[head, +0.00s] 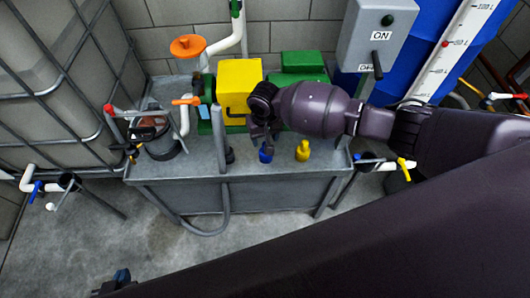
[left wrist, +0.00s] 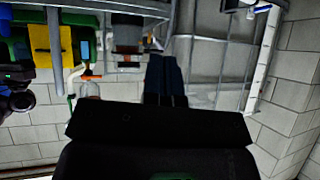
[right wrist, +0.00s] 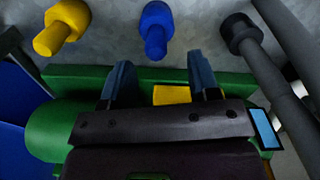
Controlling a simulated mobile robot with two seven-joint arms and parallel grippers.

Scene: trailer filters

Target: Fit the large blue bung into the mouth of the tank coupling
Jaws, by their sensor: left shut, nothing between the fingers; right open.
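The blue bung (head: 265,153) stands on the grey bench top near its front edge; it also shows in the right wrist view (right wrist: 156,32). My right gripper (head: 262,137) is just above and behind it in the head view. Its two fingers (right wrist: 160,82) are open and empty, with the bung beyond the tips, not between them. My left gripper (head: 122,276) is low at the bottom left, away from the bench; its fingers (left wrist: 165,80) are shut and empty. A dark ring fitting (head: 68,182) on the white pipe by the caged tank may be the tank coupling; I cannot tell.
A yellow bung (head: 303,151) and a black one (head: 229,155) flank the blue bung. A grey post (head: 219,138) rises beside the black one. A yellow and green machine (head: 240,85) stands behind.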

